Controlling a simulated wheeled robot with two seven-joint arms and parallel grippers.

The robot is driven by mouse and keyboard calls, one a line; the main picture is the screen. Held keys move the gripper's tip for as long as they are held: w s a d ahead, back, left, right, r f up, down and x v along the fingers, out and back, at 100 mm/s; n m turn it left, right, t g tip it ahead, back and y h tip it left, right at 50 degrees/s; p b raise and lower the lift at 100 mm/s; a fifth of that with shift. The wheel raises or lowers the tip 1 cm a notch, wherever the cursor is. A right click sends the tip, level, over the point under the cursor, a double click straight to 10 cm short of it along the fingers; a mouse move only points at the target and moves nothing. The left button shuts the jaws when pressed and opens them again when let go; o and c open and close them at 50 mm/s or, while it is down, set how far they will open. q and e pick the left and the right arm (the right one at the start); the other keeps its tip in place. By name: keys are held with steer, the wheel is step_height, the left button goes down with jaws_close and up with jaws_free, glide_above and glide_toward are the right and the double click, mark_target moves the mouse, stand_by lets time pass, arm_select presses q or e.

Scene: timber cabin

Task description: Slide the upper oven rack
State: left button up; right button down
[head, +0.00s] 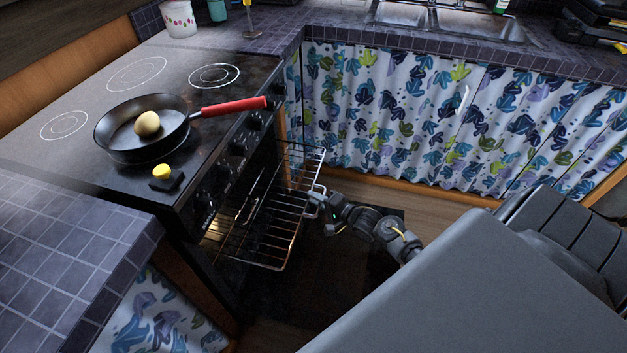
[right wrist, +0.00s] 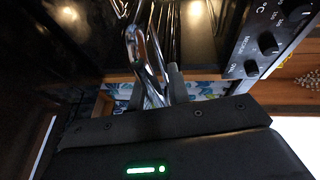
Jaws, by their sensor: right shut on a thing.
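The wire oven rack (head: 262,232) sticks out of the front of the black oven, level, over the dark area below. My right gripper (head: 317,198) is at the rack's outer front edge and is shut on its metal wire. In the right wrist view, the shiny rack wire (right wrist: 135,42) runs between the fingers of my right gripper (right wrist: 155,85). The inner part of the rack lies inside the lit oven. I cannot clearly make out a second rack. My left gripper is not in view.
A black pan (head: 112,128) with a red handle and an egg (head: 147,124) stands on the stove top (head: 60,155). A yellow-and-black object (head: 165,178) lies near its front edge. Oven knobs (head: 238,148) are above the rack. Patterned curtains (head: 400,120) line the counter behind.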

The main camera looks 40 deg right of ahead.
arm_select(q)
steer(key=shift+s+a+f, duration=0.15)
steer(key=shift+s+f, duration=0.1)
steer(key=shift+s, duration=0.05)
arm_select(e)
steer(key=shift+s+d+f, duration=0.15)
steer(key=shift+s+f, duration=0.4)
steer(key=shift+s, duration=0.1)
steer(key=c, duration=1.5)
jaws_free()
steer(key=shift+d, duration=0.2)
steer(key=shift+o, duration=0.2)
steer(key=shift+r, duration=0.15)
steer(key=shift+r, duration=0.15)
